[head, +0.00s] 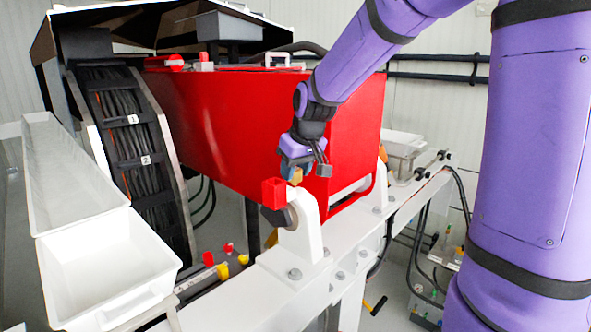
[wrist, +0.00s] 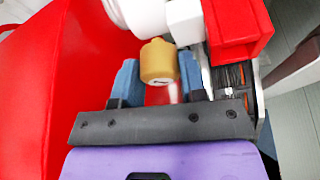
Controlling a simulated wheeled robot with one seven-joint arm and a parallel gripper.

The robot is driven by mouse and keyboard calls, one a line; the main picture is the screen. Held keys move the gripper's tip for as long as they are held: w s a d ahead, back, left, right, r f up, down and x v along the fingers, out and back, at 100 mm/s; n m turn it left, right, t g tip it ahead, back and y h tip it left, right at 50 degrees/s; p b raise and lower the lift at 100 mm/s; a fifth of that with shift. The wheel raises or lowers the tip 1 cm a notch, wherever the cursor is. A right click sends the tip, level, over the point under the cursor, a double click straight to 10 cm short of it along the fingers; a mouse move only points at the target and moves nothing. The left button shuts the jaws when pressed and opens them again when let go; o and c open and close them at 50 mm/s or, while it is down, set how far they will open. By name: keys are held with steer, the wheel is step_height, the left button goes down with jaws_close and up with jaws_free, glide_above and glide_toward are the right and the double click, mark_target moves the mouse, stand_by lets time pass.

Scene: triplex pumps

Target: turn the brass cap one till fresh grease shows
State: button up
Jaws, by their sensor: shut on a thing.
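The brass cap (wrist: 159,61) is a short yellow cylinder with a small pale and dark mark on its near end. In the wrist view it sits between the two blue fingers of my gripper (wrist: 160,72), at the end of a white round part (wrist: 139,14). My gripper is shut on it. In the head view my gripper (head: 299,166) reaches down beside the red hull, and a small bit of the cap (head: 296,177) shows below it, above the white bracket (head: 306,223). I cannot make out grease in either view.
A red block (head: 273,193) sits close left of my gripper and also shows in the wrist view (wrist: 238,25). The red hull (head: 230,130) stands close behind. The white beam (head: 262,290) runs below. White trays (head: 100,265) stand at left.

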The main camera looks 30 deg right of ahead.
steer(key=m+h, duration=0.2)
steer(key=m, duration=0.3)
steer(key=shift+a, duration=0.1)
steer(key=m, duration=0.2)
steer(key=m+g+h, duration=0.1)
steer(key=m, duration=0.2)
steer(key=shift+w+h, duration=0.1)
steer(key=shift+h, duration=0.2)
steer(key=shift+m, duration=0.3)
steer(key=o, duration=0.9)
steer(key=v, duration=1.1)
steer(key=shift+w, duration=0.15)
